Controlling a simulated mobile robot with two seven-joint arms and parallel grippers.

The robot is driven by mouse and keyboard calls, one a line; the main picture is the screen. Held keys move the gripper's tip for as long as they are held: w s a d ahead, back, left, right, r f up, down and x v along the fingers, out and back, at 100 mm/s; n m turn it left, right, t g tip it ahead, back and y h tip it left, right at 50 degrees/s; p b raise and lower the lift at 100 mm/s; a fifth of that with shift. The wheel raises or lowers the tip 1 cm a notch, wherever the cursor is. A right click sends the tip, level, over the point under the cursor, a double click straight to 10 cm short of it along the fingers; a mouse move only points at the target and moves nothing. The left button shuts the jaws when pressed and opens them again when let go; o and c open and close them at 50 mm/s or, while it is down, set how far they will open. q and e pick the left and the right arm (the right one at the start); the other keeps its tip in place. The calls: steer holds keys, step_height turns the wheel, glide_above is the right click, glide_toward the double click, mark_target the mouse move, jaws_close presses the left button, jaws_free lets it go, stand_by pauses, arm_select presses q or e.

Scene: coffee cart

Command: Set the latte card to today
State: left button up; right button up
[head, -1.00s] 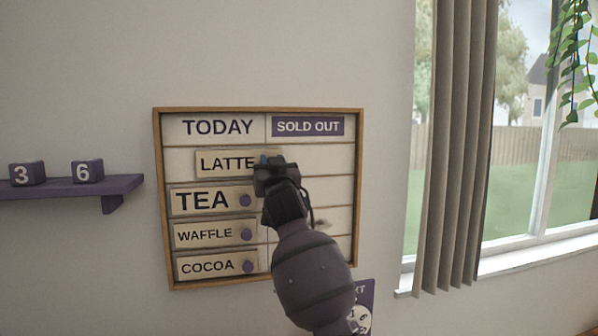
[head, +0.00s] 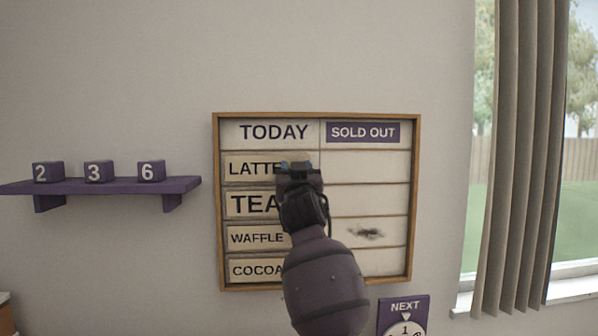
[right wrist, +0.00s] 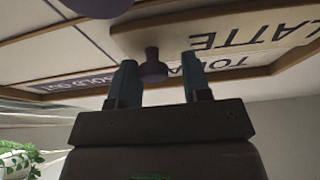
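The LATTE card (head: 252,169) sits in the top row of the menu board (head: 416,200), under the TODAY header (head: 273,132). Its left edge lines up with the cards below, and my right gripper hides its right end in the head view. In the right wrist view the LATTE card (right wrist: 235,38) appears upside down, with its purple knob (right wrist: 153,68) between the fingers. My right gripper (head: 299,168) is at the knob; the wrist view shows the fingers (right wrist: 160,82) open, with a gap at least on the right side. My left gripper is not in view.
TEA (head: 252,204), WAFFLE (head: 257,238) and COCOA (head: 256,270) cards are below LATTE, partly hidden by my arm. The SOLD OUT (head: 363,132) column holds no cards; one cell has a dark smudge. A shelf (head: 100,187) with number blocks is left, a curtain (head: 520,150) right.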

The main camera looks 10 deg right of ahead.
steer(key=shift+o, duration=0.6)
steer(key=shift+a, duration=0.1)
steer(key=shift+d, duration=0.2)
steer(key=b+v, duration=0.1)
steer(key=v, duration=0.9)
steer(key=shift+s+f, duration=0.15)
steer(key=shift+s, duration=0.25)
steer(key=shift+f, duration=0.1)
